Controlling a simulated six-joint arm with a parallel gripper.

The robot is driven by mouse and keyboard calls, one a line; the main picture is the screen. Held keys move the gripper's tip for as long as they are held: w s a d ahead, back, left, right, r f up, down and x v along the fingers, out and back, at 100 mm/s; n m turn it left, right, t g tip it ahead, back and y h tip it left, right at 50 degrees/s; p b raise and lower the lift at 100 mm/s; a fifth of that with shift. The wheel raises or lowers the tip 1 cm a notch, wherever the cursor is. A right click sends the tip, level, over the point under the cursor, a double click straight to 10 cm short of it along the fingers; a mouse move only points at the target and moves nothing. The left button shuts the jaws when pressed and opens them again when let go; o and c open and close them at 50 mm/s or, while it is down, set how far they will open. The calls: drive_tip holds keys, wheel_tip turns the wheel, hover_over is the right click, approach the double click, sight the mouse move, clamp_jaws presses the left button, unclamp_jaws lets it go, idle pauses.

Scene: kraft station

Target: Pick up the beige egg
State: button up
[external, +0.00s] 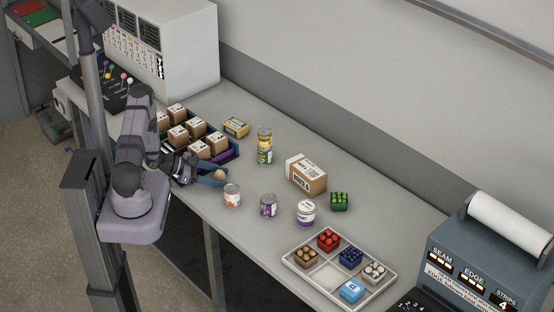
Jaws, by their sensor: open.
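The beige egg (219,175) is a small rounded tan thing on the bench, seen in the external view at the tips of my gripper. My gripper (217,178) is low over the bench with its bluish fingers spread open to the right. The egg appears between or right beside the fingertips. The fingers do not look shut on it. Part of the egg is hidden by the fingers, and contact cannot be told at this size.
A can (232,195) stands just in front of the fingers. A dark crate of small boxes (196,127) is behind. A tall yellow-green can (264,146), purple can (268,206), white tub (306,213), cardboard box (307,175), green block (339,201) and divided tray (290,265) stand rightward.

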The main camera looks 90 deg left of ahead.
drive_tip(key=c, duration=0.9)
drive_tip(key=shift+r, duration=0.15)
drive_tip(key=shift+r+b, duration=1)
drive_tip(key=shift+r, duration=3.85)
